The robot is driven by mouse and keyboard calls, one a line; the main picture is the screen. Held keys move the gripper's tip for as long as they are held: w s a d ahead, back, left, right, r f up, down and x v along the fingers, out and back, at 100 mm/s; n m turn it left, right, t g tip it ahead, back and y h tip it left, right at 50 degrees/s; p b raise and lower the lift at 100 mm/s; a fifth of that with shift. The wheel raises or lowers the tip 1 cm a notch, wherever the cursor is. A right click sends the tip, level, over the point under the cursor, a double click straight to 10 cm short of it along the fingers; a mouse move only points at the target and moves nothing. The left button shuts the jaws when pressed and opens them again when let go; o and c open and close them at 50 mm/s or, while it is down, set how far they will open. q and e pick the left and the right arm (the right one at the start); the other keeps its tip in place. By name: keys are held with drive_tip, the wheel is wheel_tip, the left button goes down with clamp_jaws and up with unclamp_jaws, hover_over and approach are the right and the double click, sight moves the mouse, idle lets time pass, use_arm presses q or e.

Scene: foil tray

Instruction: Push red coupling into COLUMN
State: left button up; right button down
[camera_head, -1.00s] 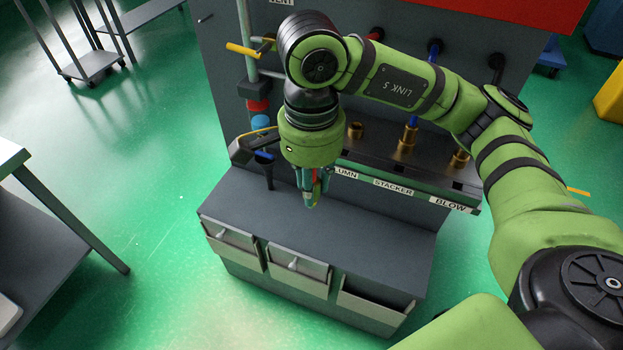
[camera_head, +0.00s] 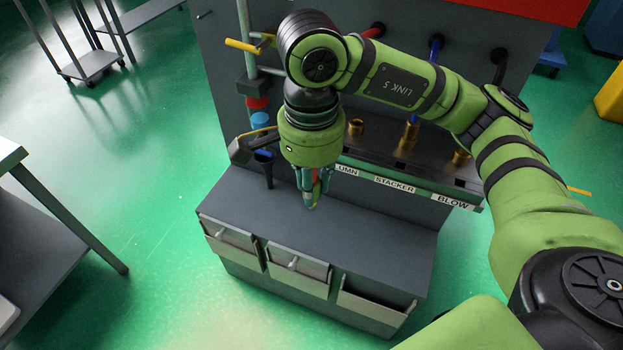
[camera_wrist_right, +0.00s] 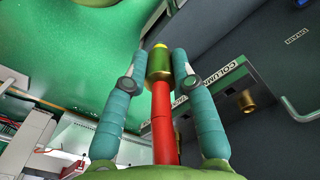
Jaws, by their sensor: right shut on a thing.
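My right gripper (camera_head: 312,200) points down over the bench front in the head view. In the right wrist view its two teal fingers (camera_wrist_right: 160,52) are closed around the red coupling (camera_wrist_right: 163,115), a red shaft with a brass collar and a yellowish tip. The coupling points away from the palm and is clear of the sockets. The COLUMN label (camera_wrist_right: 222,75) shows in the wrist view beside a brass socket (camera_wrist_right: 247,98). In the head view my gripper hides the label's first letters, and the brass socket (camera_head: 356,127) stands behind my wrist. My left gripper is not in view.
Brass sockets (camera_head: 409,136) line the rail above the STACKER (camera_head: 394,185) and BLOW (camera_head: 452,201) labels; a blue line rises from the STACKER one. Open drawers (camera_head: 300,270) jut from the bench front. The bench top (camera_head: 370,235) is clear.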

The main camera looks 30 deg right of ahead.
drive_tip(key=c, duration=0.9)
unclamp_jaws()
drive_tip(key=shift+c, duration=0.2)
drive_tip(key=shift+r, duration=0.1)
